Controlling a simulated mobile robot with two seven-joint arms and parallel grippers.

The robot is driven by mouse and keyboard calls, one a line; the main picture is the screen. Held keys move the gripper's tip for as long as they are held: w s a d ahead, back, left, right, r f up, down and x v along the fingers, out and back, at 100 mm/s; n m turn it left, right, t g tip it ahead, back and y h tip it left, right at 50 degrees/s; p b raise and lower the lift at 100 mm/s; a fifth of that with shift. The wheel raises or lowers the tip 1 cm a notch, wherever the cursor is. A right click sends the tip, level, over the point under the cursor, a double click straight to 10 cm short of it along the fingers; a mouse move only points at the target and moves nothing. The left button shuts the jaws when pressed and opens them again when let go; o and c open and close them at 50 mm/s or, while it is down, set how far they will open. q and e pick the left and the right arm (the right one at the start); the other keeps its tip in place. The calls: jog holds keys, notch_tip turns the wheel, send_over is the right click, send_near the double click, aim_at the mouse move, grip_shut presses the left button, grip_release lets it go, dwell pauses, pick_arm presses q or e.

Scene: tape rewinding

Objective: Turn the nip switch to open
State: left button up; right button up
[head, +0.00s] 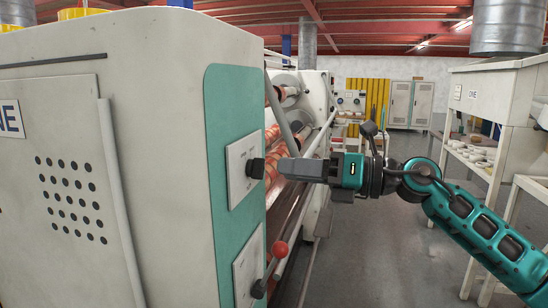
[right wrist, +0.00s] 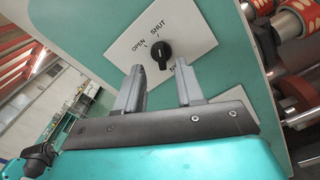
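The nip switch is a black knob (head: 255,168) on a white plate (head: 240,150) on the machine's teal side panel. In the right wrist view the knob (right wrist: 160,52) sits below the labels OPEN and SHUT. Its long side looks roughly lined up toward SHUT, but its exact setting is too small to tell. My right gripper (head: 282,169) faces the knob from the right. In the right wrist view its two fingers (right wrist: 160,68) are apart, with the knob centred just beyond the tips and not clasped. My left gripper is out of view.
Patterned rollers (head: 273,135) lie behind the panel. Open grey floor (head: 345,262) is on the right, before another white machine (head: 500,90).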

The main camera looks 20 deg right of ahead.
aim_at(264, 167)
jog(key=shift+p+x, duration=0.4)
jog(key=shift+x, duration=1.7)
jog(key=shift+c, duration=0.2)
grip_shut()
